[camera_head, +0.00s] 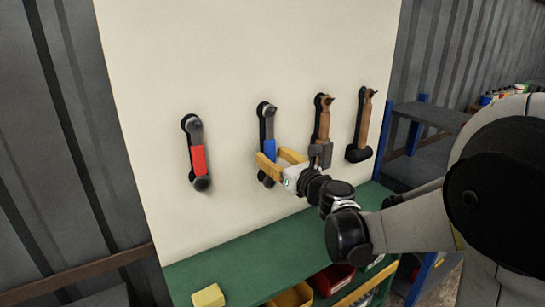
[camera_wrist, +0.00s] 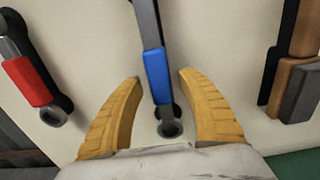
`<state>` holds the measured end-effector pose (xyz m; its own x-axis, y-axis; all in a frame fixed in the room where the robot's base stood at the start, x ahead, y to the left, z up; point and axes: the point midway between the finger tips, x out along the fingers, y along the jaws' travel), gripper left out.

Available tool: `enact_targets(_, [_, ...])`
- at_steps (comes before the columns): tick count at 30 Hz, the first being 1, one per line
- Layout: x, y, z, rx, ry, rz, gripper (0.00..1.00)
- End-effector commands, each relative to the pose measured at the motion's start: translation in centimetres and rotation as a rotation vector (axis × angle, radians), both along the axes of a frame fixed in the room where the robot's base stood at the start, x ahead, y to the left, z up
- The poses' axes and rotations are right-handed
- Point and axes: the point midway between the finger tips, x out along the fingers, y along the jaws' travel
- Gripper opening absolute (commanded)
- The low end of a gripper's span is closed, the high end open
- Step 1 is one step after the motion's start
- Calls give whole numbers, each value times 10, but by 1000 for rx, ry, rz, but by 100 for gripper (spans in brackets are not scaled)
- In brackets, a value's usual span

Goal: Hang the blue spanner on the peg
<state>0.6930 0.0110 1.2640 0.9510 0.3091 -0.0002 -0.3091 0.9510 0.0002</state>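The blue spanner (camera_head: 269,146), dark grey with a blue grip band, is upright against a pale board (camera_head: 230,50). Its upper end is by a small peg-like end (camera_head: 270,109); I cannot make out whether it hangs on it. In the wrist view the spanner (camera_wrist: 156,76) runs up between my fingers, its ringed lower end near my palm and its top out of frame. My gripper (camera_head: 271,154) is open, with yellow fingers on either side of the blue band. In the wrist view my gripper (camera_wrist: 160,78) shows gaps on both sides of it.
A red-banded spanner (camera_head: 198,158) is on the board to the left. Two wooden-handled hammers (camera_head: 322,125) (camera_head: 364,120) are on the right, the nearer close to my wrist. Below is a green bench top (camera_head: 235,268) with a yellow block (camera_head: 208,296) and bins (camera_head: 334,278).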

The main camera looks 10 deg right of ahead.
Motion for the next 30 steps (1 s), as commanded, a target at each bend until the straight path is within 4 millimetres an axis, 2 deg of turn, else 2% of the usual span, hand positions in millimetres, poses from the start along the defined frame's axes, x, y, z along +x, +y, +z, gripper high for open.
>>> enact_targets(8, [-1, 0, 0, 0, 0, 0, 46])
enact_targets(11, [-6, -3, 0, 0, 0, -1, 46])
enact_targets(14, [-21, -7, 0, 0, 0, -1, 46])
enact_targets(24, [-91, -30, 0, 0, 0, -3, 46])
enact_targets(30, [-112, -35, -1, -18, 0, 3, 46])
